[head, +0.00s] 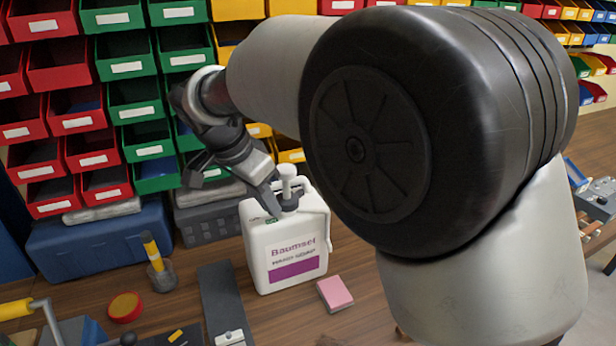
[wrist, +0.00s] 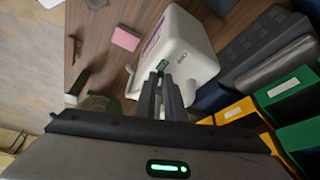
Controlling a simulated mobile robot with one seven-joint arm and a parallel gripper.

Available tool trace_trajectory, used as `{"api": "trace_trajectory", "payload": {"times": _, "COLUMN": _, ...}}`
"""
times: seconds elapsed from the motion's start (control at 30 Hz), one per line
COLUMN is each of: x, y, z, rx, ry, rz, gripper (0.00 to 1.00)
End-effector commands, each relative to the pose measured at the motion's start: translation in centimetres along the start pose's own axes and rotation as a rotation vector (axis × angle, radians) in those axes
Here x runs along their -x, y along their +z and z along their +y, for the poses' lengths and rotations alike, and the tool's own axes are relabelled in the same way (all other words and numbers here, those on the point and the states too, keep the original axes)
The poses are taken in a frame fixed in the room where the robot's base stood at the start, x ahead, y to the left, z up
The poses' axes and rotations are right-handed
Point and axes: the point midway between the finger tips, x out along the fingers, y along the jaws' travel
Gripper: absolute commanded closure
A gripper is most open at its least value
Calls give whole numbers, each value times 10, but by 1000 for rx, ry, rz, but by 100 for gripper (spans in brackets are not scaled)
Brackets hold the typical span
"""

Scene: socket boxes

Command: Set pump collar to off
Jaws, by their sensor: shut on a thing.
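A white canister (head: 286,245) with a purple label stands upright on the wooden bench; it also shows tilted across the wrist view (wrist: 185,45). A white pump head (head: 289,172) rises from its top, above a dark grey pump collar (head: 290,204). My gripper (head: 276,203) reaches in from the left, its fingers shut on the collar. In the wrist view my fingers (wrist: 160,82) are close together and hide most of the collar. A small green mark (wrist: 163,66) shows on the canister top just past the fingertips. The collar's setting cannot be read.
A pink sponge pad (head: 334,293) lies right of the canister. A grey lidded box (head: 208,222) and a blue box (head: 95,245) stand behind left. Red, green and yellow bins fill the back. A yellow-handled tool (head: 157,262) and an orange round tin (head: 125,307) are at left.

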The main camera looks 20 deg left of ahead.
Motion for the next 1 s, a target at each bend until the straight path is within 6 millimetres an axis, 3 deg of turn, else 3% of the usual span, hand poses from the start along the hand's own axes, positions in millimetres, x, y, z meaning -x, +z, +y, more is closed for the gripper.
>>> {"api": "trace_trajectory", "payload": {"times": 0.5, "x": 1, "y": -4, "z": -19, "rx": -329, "ry": 135, "rz": 0, "gripper": 100}}
{"api": "trace_trajectory", "payload": {"times": 1.0, "x": -1, "y": -4, "z": -22, "rx": -400, "ry": 162, "rz": -1, "gripper": 100}}
